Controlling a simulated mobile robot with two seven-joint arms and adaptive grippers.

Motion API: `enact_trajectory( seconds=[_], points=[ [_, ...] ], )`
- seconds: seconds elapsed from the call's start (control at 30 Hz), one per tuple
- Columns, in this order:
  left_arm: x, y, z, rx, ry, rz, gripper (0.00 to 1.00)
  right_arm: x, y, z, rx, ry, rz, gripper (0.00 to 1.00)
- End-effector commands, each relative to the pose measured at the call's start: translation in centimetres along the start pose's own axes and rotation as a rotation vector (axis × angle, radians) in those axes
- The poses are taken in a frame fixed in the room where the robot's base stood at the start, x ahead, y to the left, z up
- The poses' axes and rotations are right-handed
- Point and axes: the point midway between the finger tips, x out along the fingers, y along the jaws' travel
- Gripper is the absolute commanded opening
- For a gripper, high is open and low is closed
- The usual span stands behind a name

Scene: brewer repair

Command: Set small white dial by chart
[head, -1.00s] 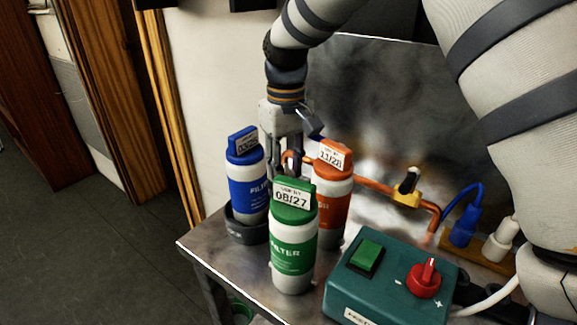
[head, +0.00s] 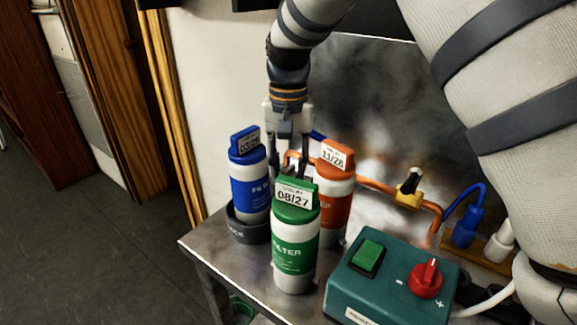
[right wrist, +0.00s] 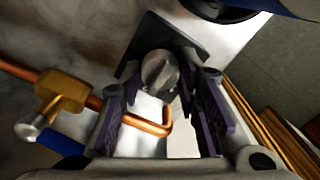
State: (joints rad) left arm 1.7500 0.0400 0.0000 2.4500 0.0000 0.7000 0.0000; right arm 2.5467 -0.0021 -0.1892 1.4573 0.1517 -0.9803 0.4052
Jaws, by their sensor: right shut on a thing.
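My right gripper (head: 289,160) points down behind the filter bottles, near the wall-side of the metal bench. In the right wrist view its dark fingers (right wrist: 160,85) are closed around a small round grey-silver knob (right wrist: 160,70) with a groove across its face. A pale surface shows below the knob. In the head view the knob is hidden behind the bottles and fingers. I cannot make out dial markings or a chart. My left gripper is not in view.
Green (head: 295,245), blue (head: 249,185) and orange (head: 334,200) filter bottles stand close around the gripper. A copper pipe (head: 375,184) with a yellow valve (head: 408,192) runs behind. A teal control box (head: 392,280) with a red knob (head: 427,278) is front right.

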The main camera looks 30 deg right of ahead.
Motion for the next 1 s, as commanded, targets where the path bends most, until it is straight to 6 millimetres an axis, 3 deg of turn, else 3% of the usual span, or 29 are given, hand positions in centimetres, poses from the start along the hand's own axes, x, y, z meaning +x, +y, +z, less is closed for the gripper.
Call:
enact_trajectory(
  seconds=[0.53, 0.57, 0.63, 1.0],
  points=[
    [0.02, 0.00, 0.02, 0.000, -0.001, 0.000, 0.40, 0.06, -0.03, -0.02, 0.023, 0.000, 0.000, 0.02],
    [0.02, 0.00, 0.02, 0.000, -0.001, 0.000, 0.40, 0.06, -0.02, -0.02, 0.023, 0.000, 0.000, 0.32],
    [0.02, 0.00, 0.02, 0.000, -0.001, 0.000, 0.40, 0.06, -0.02, -0.02, 0.023, 0.000, 0.000, 0.48],
    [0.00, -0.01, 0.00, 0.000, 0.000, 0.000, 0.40, -0.69, -0.05, -0.09, 0.022, 0.003, -0.002, 0.51]
  ],
)
